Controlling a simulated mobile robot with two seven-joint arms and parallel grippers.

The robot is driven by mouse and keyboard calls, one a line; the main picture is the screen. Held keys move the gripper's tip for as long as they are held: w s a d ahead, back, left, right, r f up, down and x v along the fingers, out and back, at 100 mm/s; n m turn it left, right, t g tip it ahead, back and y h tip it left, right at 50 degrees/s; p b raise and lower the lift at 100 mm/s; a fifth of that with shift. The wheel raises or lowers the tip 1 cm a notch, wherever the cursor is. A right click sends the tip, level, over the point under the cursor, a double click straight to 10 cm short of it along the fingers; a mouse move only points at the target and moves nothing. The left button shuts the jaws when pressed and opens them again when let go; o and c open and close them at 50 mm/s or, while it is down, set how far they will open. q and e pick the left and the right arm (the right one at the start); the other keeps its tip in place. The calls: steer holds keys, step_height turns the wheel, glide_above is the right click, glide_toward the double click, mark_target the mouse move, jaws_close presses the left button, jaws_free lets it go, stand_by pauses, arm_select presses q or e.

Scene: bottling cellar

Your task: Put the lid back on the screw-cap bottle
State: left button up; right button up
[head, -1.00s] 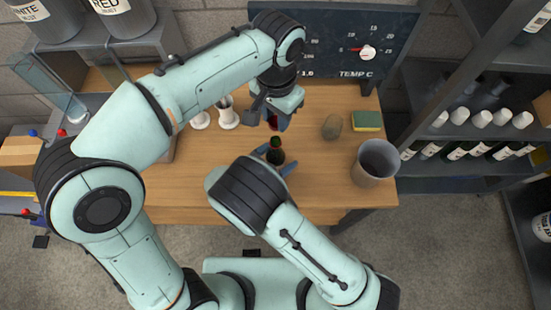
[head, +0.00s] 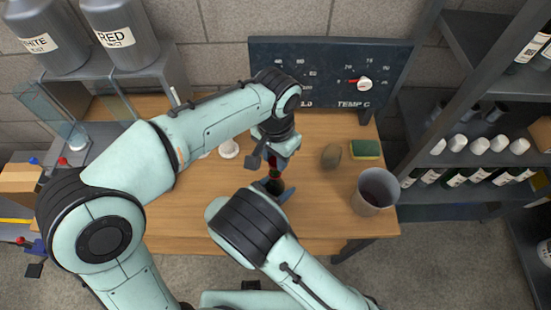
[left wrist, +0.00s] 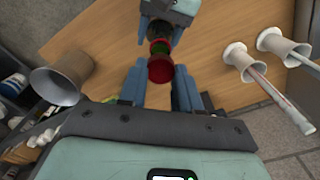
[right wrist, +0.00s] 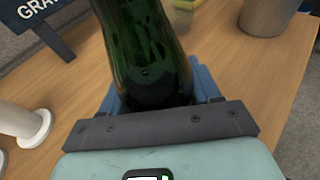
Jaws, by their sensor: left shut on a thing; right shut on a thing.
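A dark green screw-cap bottle (head: 274,188) stands roughly upright in my right gripper (head: 276,188), which is shut on it; its body fills the top of the right wrist view (right wrist: 148,50). My left gripper (head: 272,160) is shut on the red lid (left wrist: 160,69) and holds it above the bottle. In the left wrist view the lid sits between the fingertips, in front of the green neck with its red ring (left wrist: 158,47). The lid looks close over the mouth, but I cannot tell whether they touch.
A grey bucket (head: 375,191) stands at the table's right, with a brown stone-like object (head: 331,156) and a yellow-green sponge (head: 365,149) behind. White stands (head: 229,148) are left of my left gripper. A dial board (head: 330,75) rises at the back.

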arm_select(q)
steer(key=shift+f, duration=0.55)
steer(key=shift+f, duration=0.9)
steer(key=shift+f, duration=0.5)
